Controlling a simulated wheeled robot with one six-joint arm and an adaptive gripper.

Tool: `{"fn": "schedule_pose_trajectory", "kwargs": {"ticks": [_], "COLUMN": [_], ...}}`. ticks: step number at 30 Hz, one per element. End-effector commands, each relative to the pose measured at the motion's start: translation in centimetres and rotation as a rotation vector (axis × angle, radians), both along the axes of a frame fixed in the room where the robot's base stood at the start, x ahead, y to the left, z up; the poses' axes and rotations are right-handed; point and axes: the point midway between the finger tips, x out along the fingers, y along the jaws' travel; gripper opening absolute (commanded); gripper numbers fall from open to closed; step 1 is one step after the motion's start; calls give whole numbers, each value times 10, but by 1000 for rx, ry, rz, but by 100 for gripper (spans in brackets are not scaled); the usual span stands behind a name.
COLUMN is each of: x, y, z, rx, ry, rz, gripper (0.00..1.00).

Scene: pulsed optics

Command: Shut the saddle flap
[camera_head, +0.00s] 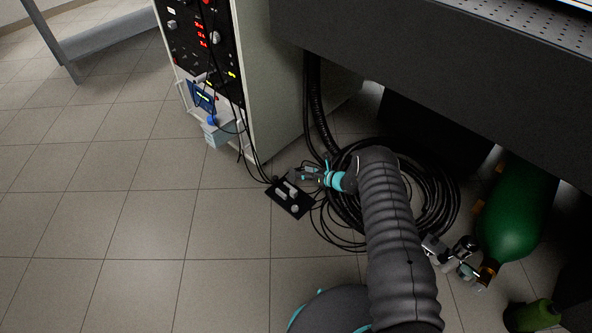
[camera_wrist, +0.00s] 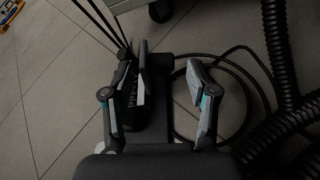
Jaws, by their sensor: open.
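A small black plate (camera_head: 280,202) lies on the floor by the foot of the rack, with light grey pieces (camera_head: 291,188) on it. It may carry the saddle flap, but I cannot make out a flap or its angle for certain. My gripper (camera_head: 298,176) is beside the plate's upper right edge, low near the floor. In the wrist view my gripper (camera_wrist: 166,68) has its two fingers apart, with nothing clearly held. A dark block (camera_wrist: 158,92) shows beside the left finger, partly hidden by it. I cannot tell whether they touch.
Coiled black cables (camera_head: 436,205) lie under and right of my arm. A ribbed hose (camera_wrist: 275,50) runs at right in the wrist view. The instrument rack (camera_head: 270,110) stands behind, a green cylinder (camera_head: 515,215) at right. The tiled floor at left is clear.

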Motion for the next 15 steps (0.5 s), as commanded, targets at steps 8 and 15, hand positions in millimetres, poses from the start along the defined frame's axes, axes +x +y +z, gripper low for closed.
{"fn": "schedule_pose_trajectory", "kwargs": {"ticks": [8,15], "x": [19,25], "y": [31,38], "z": [-16,-19], "rx": [-1,-1], "ry": [-2,0], "rz": [0,-3], "gripper": [58,58]}}
